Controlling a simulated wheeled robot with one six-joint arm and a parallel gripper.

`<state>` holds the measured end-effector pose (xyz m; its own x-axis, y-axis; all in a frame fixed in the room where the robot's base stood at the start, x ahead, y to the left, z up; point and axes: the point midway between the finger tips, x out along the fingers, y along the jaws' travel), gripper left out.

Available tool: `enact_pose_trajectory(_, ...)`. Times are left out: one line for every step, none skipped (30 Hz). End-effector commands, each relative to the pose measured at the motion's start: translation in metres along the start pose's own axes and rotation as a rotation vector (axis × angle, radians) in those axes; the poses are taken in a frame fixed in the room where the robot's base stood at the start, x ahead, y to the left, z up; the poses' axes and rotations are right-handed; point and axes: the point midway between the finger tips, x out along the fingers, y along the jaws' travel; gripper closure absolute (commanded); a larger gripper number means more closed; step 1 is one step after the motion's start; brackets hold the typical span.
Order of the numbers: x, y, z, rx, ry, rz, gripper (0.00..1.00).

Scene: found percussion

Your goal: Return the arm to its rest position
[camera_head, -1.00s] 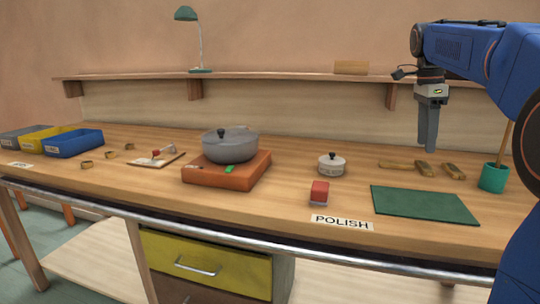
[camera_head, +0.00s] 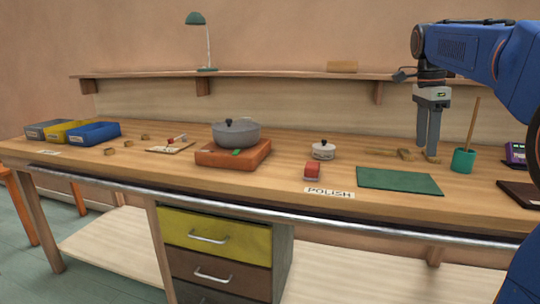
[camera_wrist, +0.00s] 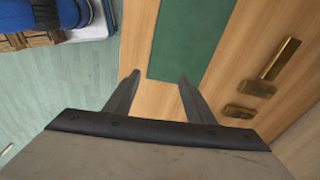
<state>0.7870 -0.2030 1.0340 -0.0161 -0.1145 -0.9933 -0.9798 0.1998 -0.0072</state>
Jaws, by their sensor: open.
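My gripper (camera_head: 429,145) hangs from the blue arm at the right of the head view, fingers pointing down over the bench behind the green mat (camera_head: 400,181). In the wrist view the two fingers (camera_wrist: 158,82) stand apart with nothing between them. The green mat (camera_wrist: 190,38) shows beyond the fingertips there. How high the fingertips are above the bench is hard to tell.
The bench holds a grey pot (camera_head: 236,136) on an orange block (camera_head: 230,156), a small lidded pot (camera_head: 323,151), a red block (camera_head: 312,171) and a teal cup (camera_head: 463,160) with a stick. Brass pieces (camera_wrist: 257,88) lie near my gripper. A shelf (camera_head: 290,74) runs behind.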

Motion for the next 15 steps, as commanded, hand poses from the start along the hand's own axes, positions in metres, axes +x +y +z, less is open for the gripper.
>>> enact_pose_trajectory(0.0,0.005,0.002,-0.019,-0.001,-0.007,0.5)
enact_pose_trajectory(0.001,0.007,0.003,-0.032,-0.002,-0.01,0.5)
enact_pose_trajectory(0.002,0.01,0.004,-0.051,-0.003,-0.014,0.5)
enact_pose_trajectory(0.003,0.013,0.006,-0.066,-0.004,-0.018,0.5)
enact_pose_trajectory(0.004,0.016,0.007,-0.082,-0.004,-0.021,0.5)
enact_pose_trajectory(0.005,0.02,0.009,-0.105,-0.005,-0.028,0.5)
enact_pose_trajectory(0.007,0.023,0.01,-0.123,-0.006,-0.032,0.5)
enact_pose_trajectory(0.008,0.027,0.012,-0.143,-0.007,-0.036,0.5)
enact_pose_trajectory(0.01,0.032,0.014,-0.17,-0.008,-0.043,0.5)
enact_pose_trajectory(0.012,0.035,0.016,-0.192,-0.008,-0.048,0.5)
enact_pose_trajectory(0.013,0.04,0.017,-0.214,-0.008,-0.054,0.5)
enact_pose_trajectory(0.016,0.046,0.02,-0.247,-0.009,-0.062,0.5)
enact_pose_trajectory(0.018,0.051,0.021,-0.275,-0.009,-0.07,0.5)
enact_pose_trajectory(0.021,0.057,0.024,-0.305,-0.009,-0.077,0.5)
enact_pose_trajectory(0.025,0.065,0.027,-0.35,-0.009,-0.088,0.5)
